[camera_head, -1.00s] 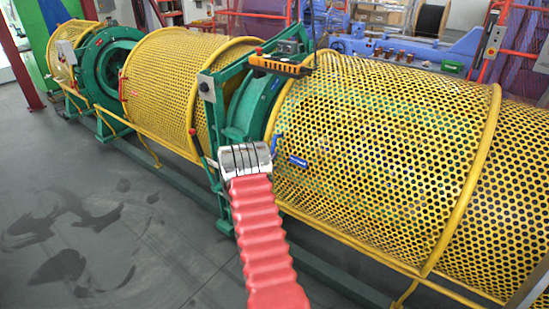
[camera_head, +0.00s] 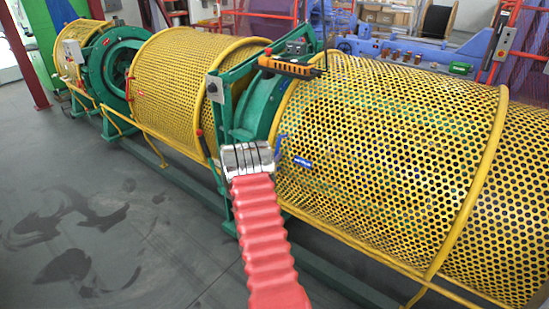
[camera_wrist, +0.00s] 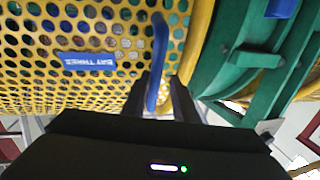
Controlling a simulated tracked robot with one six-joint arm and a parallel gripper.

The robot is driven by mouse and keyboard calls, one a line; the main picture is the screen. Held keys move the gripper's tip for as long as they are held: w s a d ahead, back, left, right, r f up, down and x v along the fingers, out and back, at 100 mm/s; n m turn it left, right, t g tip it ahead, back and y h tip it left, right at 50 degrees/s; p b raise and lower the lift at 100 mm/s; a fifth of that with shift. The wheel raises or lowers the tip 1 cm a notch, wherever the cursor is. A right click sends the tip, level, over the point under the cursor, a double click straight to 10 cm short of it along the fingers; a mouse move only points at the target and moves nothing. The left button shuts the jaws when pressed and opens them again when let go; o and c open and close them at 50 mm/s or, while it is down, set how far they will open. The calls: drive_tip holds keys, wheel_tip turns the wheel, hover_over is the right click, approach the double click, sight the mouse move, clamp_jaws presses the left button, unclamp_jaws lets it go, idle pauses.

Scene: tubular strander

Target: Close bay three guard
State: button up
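The bay three guard (camera_head: 385,150) is a large yellow perforated curved cover right of my arm in the head view. Its blue label (camera_head: 302,163) reads "BAY THREE" in the wrist view (camera_wrist: 87,61). A blue bar handle (camera_head: 280,146) stands at the guard's left edge, and also shows in the wrist view (camera_wrist: 159,50). My gripper (camera_wrist: 160,88) has its two dark fingers apart, with the handle's end between them. Whether they touch it is unclear. In the head view, my wrist hides the fingers. I cannot tell how far the guard stands open.
A green frame (camera_head: 225,140) with an orange-black control box (camera_head: 290,67) stands left of the guard. Another yellow guard (camera_head: 180,85) and a green ring (camera_head: 110,70) lie further left. A yellow rail (camera_head: 350,241) runs low along the machine. The grey floor (camera_head: 90,215) at left is clear.

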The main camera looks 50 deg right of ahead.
idle(0.4)
drive_tip(key=shift+a, duration=0.1)
drive_tip(key=s+a, duration=0.2)
drive_tip(key=a, duration=1.1)
drive_tip(key=shift+s+a, duration=0.2)
drive_tip(key=shift+s, duration=0.2)
